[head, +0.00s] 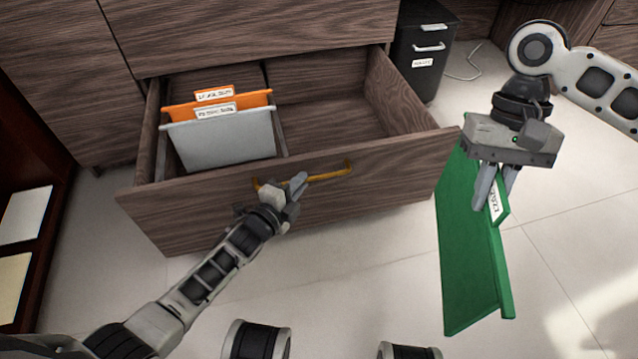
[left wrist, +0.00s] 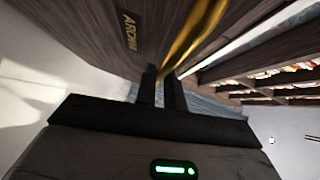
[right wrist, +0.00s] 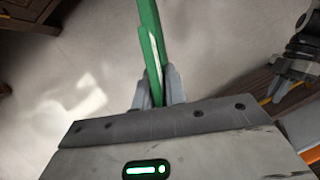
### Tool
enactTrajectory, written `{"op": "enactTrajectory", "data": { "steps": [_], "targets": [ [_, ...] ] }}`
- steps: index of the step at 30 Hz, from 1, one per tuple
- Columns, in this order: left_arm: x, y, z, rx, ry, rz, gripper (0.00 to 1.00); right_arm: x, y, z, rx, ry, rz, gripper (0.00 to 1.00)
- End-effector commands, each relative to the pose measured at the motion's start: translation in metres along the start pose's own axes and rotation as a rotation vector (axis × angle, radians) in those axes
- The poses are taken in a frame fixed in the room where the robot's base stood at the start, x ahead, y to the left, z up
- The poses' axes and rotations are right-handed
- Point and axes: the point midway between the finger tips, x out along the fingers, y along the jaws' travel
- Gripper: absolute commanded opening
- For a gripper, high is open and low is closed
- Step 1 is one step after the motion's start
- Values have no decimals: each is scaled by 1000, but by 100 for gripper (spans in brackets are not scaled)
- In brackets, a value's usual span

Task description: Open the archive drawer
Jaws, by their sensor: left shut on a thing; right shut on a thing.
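The archive drawer (head: 390,190) is pulled out of the dark wood cabinet, its inside in view. Its front bears a brass bar handle (head: 330,176). My left gripper (head: 296,186) is shut on this handle near its middle. In the left wrist view the handle (left wrist: 200,35) runs up from the fingers, beside an archive label (left wrist: 128,32). My right gripper (head: 494,192) is shut on the top edge of a green folder (head: 465,250). The folder hangs to the right of the drawer, above the floor. It also shows in the right wrist view (right wrist: 151,45).
An orange folder (head: 260,99) and a grey folder (head: 225,140) stand in the drawer's left part; its right part is empty. A black cabinet (head: 420,65) stands behind at the right. Open shelves (head: 50,215) are at the left. Pale floor is clear at the right.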

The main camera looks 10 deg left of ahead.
Motion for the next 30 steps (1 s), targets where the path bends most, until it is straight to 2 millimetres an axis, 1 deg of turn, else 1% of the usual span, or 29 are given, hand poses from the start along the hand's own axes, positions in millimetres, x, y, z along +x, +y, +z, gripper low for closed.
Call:
{"op": "enactTrajectory", "data": {
  "steps": [12,13,14,15,24,26,30],
  "targets": [
    [0,0,2,0,-4,1,0,0,0,0,0,1,-1,0],
    [0,0,2,0,-4,1,19,0,0,0,0,1,-1,0],
    [0,0,2,0,-4,1,27,0,0,0,0,1,0,0],
    [0,0,2,0,-4,1,33,0,0,0,0,1,0,0],
    [-2,-1,1,-1,-3,1,33,-2,0,1,0,1,-1,0],
    [-8,-1,1,-1,-3,2,33,-6,0,2,0,1,-1,0],
    [-30,-3,1,-1,-4,4,33,-17,0,7,0,1,-1,0]
  ]
}}
